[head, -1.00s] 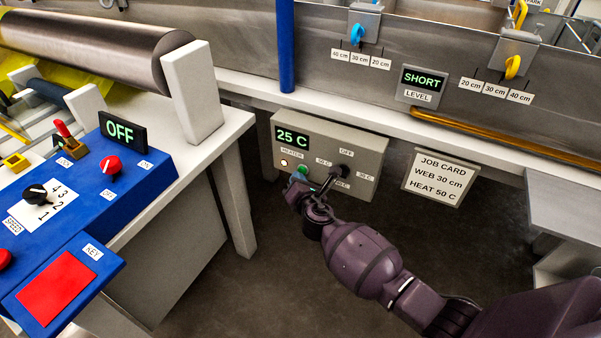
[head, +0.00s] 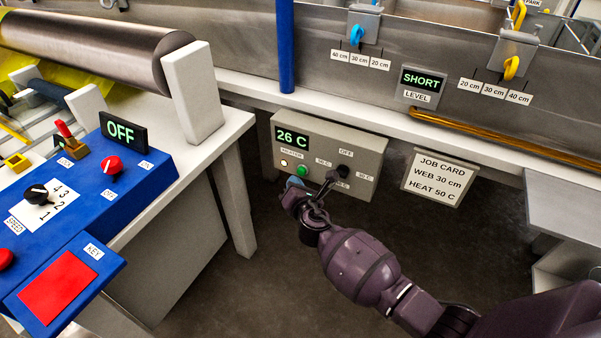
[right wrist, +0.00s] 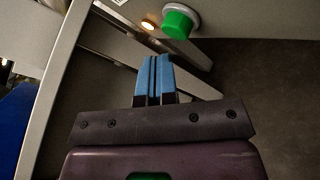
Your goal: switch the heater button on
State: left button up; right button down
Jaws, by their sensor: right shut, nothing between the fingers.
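The heater box (head: 357,158) hangs under the bath's front edge, and its display (head: 292,135) reads 26 C. The green heater button (head: 302,171) is on its lower left, with a lit lamp (head: 284,163) beside it. The button also shows in the right wrist view (right wrist: 178,23), with the glowing lamp (right wrist: 148,25) to its left. A black dial (head: 344,172) is on the right of the box. My right gripper (head: 294,182) is shut and empty, just below the button and apart from it. Its blue fingertips (right wrist: 154,62) are together. My left gripper is out of view.
A job card (head: 439,176) reading HEAT 50 C hangs right of the box. The blue control panel (head: 75,205) with an OFF display (head: 123,131) stands at the left. A white table leg (head: 236,200) is left of my gripper. Open floor lies below the box.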

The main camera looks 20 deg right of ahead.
jog(key=s+a, duration=0.1)
jog(key=a, duration=0.1)
jog(key=s+a, duration=0.2)
dwell(0.7)
dwell(0.3)
